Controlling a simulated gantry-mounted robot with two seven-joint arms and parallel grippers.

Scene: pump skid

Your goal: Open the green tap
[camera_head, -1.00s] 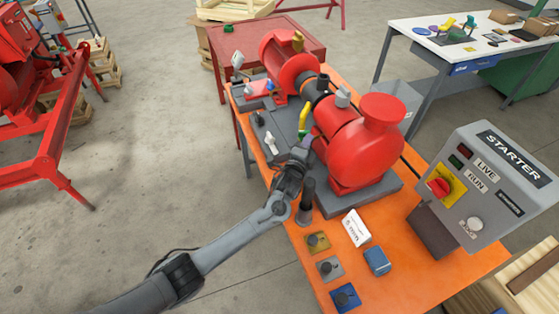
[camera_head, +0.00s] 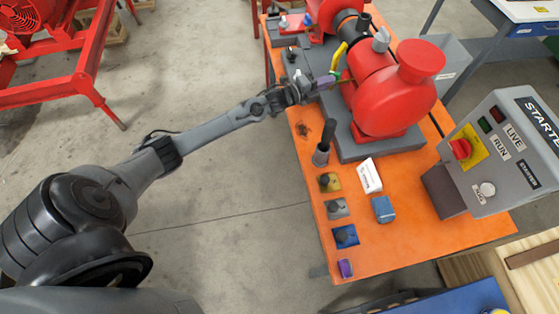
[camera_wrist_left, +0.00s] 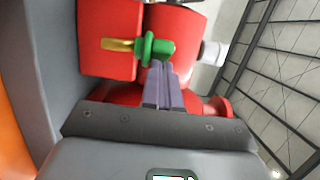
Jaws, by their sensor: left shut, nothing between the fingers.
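The green tap (camera_head: 334,73) is small in the head view, at the left side of the red pump (camera_head: 392,100), beside a yellow part. In the left wrist view the green tap (camera_wrist_left: 156,47) shows clearly against the red pump body, with a brass-coloured piece (camera_wrist_left: 117,44) sticking out to its left. My left gripper (camera_head: 325,82) is at the tap, its purple-grey fingers shut and empty. In the left wrist view the fingertips (camera_wrist_left: 160,70) come right up to the green part; I cannot tell whether they touch it. My right gripper is out of view.
A dark upright post (camera_head: 324,143) stands just in front of the pump.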

